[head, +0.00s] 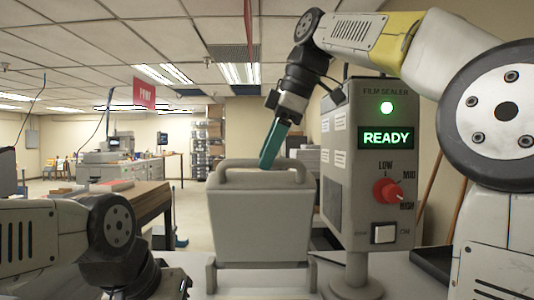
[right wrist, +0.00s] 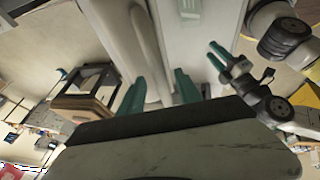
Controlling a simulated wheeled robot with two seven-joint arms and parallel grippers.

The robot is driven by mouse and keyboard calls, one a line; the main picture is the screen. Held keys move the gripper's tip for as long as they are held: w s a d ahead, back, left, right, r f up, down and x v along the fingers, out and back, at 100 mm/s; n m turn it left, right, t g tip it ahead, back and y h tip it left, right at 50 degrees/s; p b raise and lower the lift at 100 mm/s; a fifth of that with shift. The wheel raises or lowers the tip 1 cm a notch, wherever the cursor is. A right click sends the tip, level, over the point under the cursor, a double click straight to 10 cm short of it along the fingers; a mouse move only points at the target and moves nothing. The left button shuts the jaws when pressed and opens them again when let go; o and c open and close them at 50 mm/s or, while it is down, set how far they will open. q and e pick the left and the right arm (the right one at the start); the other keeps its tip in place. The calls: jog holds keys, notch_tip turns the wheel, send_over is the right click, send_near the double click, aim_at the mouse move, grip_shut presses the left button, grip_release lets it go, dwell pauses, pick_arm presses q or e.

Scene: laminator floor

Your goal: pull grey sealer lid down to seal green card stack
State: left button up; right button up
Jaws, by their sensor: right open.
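The grey sealer lid (head: 255,225) stands raised in the middle of the head view, with a bar handle (head: 235,165) along its top. My right gripper (head: 268,160) reaches down to the handle from above. In the right wrist view its two teal fingers (right wrist: 160,90) are apart, with the pale handle bar (right wrist: 150,50) showing between them; I cannot tell whether they touch it. My left gripper (right wrist: 217,55) shows in the right wrist view with its teal fingers apart and empty.
The film sealer control box (head: 375,165) stands just right of the lid, with a green lamp, a READY display, a red knob (head: 388,191) and a switch. A wooden table (head: 150,200) is at the left behind. Open floor lies beyond.

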jog(key=shift+f, duration=0.1)
grip_shut()
dwell(1.4)
